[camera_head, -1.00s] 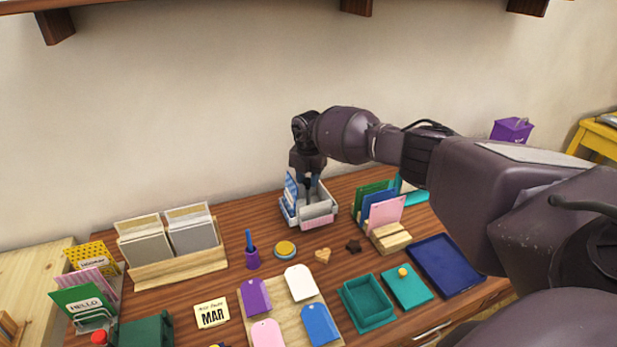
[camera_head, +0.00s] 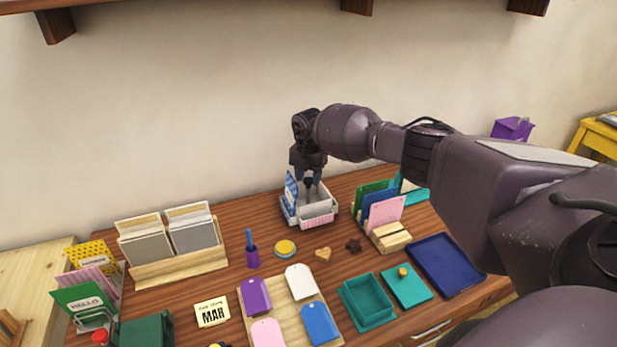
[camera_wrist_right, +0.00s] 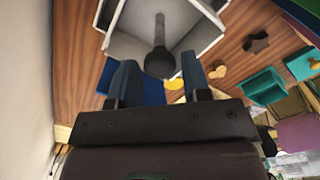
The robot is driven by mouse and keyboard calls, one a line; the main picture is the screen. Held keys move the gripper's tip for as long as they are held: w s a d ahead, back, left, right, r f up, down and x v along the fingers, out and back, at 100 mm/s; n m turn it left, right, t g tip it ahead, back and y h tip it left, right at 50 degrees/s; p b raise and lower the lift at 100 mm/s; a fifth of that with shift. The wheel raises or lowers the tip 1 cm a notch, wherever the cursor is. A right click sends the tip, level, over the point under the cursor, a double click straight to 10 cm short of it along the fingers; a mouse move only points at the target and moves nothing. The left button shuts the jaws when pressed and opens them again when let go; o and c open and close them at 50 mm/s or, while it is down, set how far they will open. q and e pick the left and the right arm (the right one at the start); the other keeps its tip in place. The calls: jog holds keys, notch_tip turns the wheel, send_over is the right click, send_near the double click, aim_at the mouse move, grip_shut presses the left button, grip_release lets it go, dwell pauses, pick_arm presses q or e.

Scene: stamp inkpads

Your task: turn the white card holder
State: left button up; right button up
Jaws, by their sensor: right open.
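The white card holder (camera_head: 331,207) stands at the back middle of the desk, with a blue packet (camera_head: 290,192) at its left side and pink at its front. In the right wrist view the white card holder (camera_wrist_right: 122,45) shows from above, with a grey post ending in a dark round knob (camera_wrist_right: 160,62) in its middle. My right gripper (camera_head: 309,182) is over the holder, pointing down. In the wrist view its blue-grey fingers (camera_wrist_right: 158,72) are apart, one on each side near the knob; I cannot tell whether they touch it. My left gripper is not in view.
A wooden rack of cards (camera_head: 180,265) is to the left. Close right of the holder stands a sorter with colored envelopes (camera_head: 385,212). A purple cup with a pen (camera_head: 252,259), a round yellow pad (camera_head: 285,249) and a heart (camera_head: 323,254) lie in front.

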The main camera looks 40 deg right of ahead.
pick_arm(q)
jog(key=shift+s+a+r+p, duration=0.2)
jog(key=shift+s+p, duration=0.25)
jog(key=shift+p, duration=0.25)
pick_arm(e)
notch_tip(320, 180, up, 10)
jog(key=shift+r, duration=0.2)
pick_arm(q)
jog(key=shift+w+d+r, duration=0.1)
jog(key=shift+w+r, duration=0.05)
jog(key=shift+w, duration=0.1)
